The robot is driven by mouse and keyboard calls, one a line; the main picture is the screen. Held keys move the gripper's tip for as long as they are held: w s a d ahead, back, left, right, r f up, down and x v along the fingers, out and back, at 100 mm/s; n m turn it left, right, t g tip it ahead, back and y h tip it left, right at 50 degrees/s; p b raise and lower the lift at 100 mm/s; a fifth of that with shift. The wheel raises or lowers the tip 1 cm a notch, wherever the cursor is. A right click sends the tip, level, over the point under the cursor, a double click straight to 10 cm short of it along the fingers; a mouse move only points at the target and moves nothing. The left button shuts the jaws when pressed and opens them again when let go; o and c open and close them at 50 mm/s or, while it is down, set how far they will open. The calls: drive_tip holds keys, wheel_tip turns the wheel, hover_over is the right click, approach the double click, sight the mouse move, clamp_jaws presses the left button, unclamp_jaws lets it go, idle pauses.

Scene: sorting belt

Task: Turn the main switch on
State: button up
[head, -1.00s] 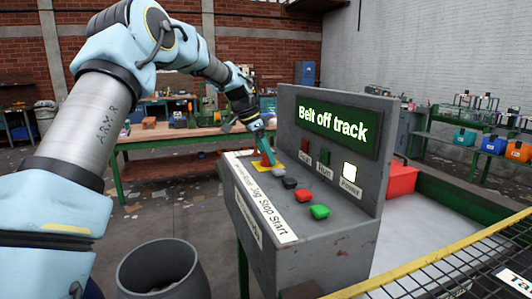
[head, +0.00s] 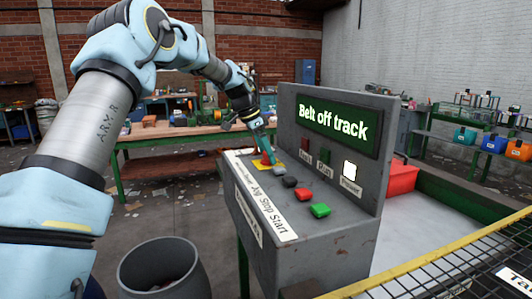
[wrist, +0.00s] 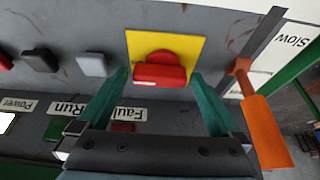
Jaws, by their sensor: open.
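The main switch is a red rotary handle (wrist: 160,75) on a yellow plate (wrist: 190,43), on top of the grey control console (head: 335,262). In the head view the red handle (head: 264,159) is partly hidden by my gripper (head: 265,146). In the wrist view my gripper (wrist: 160,82) is open, with one teal finger on each side of the handle. The handle's bar lies crosswise between the fingers, with a small gap visible at each side. I cannot tell whether either finger touches it.
The display (head: 334,121) reads "Belt off track". The Power lamp (head: 349,170) is lit white. Black, red and green buttons (head: 320,210) sit close by. An orange lever (wrist: 262,120) stands right of the fingers near a "Slow" label. A grey bin (head: 165,268) stands in front.

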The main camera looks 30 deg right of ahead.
drive_tip(key=b+v, duration=0.2)
drive_tip(key=v, duration=0.8)
drive_tip(key=shift+r, duration=0.35)
drive_tip(key=shift+a, duration=0.2)
drive_tip(key=s+a+f+n+t+y, duration=0.1)
drive_tip(key=s+a+f+n, duration=0.3)
drive_tip(key=a, duration=0.6)
drive_tip(key=s+a+f+n+y, duration=0.15)
drive_tip(key=a+f+n, duration=0.4)
drive_tip(key=a, duration=0.55)
drive_tip(key=s+a+f+n+t+y, duration=0.1)
drive_tip(key=s+a+f+n, duration=0.4)
drive_tip(key=a, duration=0.5)
drive_tip(key=s+a+f+n, duration=0.4)
drive_tip(key=s+a+f, duration=0.2)
drive_tip(key=s+a, duration=0.3)
drive_tip(key=shift+s+y, duration=0.35)
